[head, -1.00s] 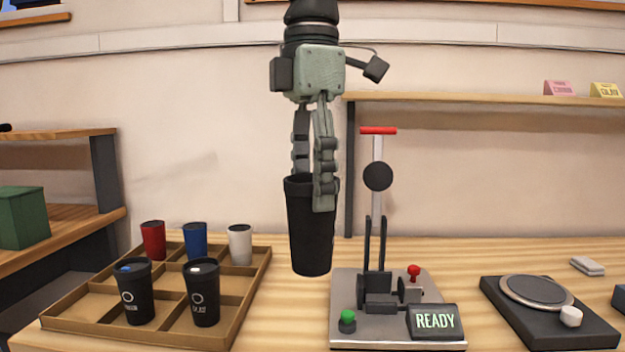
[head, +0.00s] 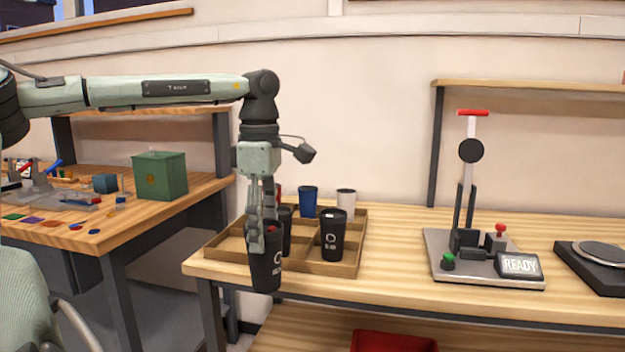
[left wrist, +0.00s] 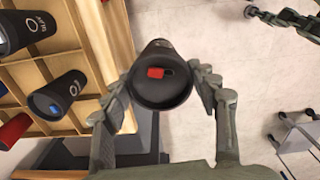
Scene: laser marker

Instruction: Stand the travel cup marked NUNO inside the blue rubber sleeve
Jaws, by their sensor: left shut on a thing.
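My left gripper (head: 262,232) is shut on a black travel cup (head: 266,268) and holds it upright at the left front of the tray. The cup has a ring logo with small lettering that I cannot read. In the left wrist view the held cup (left wrist: 162,88) shows a red slider on its lid, between the two fingers. What looks like part of my right gripper (left wrist: 284,18) shows at the top right of that view; its opening is unclear. I cannot make out a blue rubber sleeve.
The wooden tray (head: 309,268) holds two more black cups, a blue cup (head: 308,202), a white cup (head: 346,204) and a partly hidden red cup. The marking press (head: 484,262) stands to the right. A green box (head: 160,176) sits on the left table. A red bin (head: 394,342) is below.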

